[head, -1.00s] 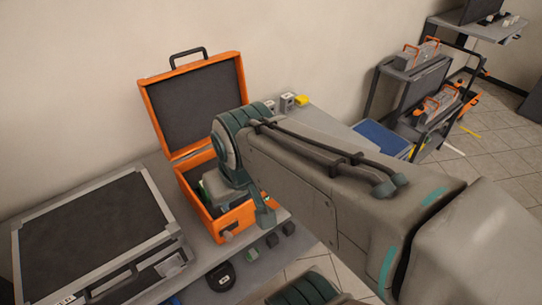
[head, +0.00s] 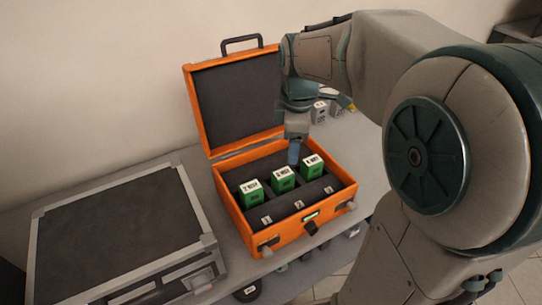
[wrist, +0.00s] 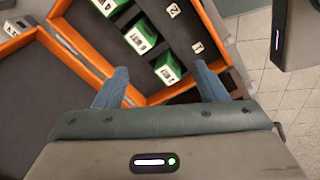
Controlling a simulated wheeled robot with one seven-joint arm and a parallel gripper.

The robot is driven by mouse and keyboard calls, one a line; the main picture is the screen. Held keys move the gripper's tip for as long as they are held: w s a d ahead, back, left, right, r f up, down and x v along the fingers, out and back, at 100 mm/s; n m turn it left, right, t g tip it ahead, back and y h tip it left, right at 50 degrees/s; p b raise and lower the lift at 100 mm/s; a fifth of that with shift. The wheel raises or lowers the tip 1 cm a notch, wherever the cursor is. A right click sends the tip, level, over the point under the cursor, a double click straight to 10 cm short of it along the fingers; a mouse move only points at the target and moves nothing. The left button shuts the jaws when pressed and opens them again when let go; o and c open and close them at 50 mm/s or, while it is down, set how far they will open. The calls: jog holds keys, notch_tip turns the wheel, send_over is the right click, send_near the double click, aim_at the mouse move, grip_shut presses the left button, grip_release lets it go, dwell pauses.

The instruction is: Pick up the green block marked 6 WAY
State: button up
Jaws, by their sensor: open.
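Three green blocks with white tops stand in a row in the open orange case (head: 243,226): a left block (head: 250,196), a middle block (head: 282,181) and a right block (head: 312,168). Their lettering is too small to tell surely which reads 6 WAY. The wrist view shows a near block (wrist: 168,68), a middle one (wrist: 143,37) and a far one (wrist: 109,6) cut by the top edge. My gripper (head: 293,152) points down over the rear of the case. Its blue fingers (wrist: 162,85) are apart with nothing gripped between them.
The case's raised lid (head: 238,97) stands behind the blocks. Numbered slots line the dark insert (head: 290,215). A closed dark case (head: 115,235) lies to the left. Small white boxes (head: 320,112) stand behind right. Several small dark items lie along the table's front edge.

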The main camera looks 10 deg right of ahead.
jog(key=w+f+n+g+b, duration=0.1)
jog(key=w+f+n+b, duration=0.1)
jog(key=w+f+n, duration=0.35)
jog(key=n, duration=0.1)
send_over(283, 173)
jog(key=f, duration=0.7)
jog(key=shift+s+d+f, duration=0.1)
jog(key=shift+s+f, duration=0.1)
jog(key=shift+f, duration=0.05)
jog(key=shift+w+f+p, duration=0.15)
jog(key=shift+f+p, duration=0.15)
jog(key=shift+f, duration=1.15)
jog(key=shift+w+f+p, duration=0.1)
jog(key=shift+f+p, duration=0.15)
jog(key=shift+f, duration=1.2)
jog(key=c, duration=1.3)
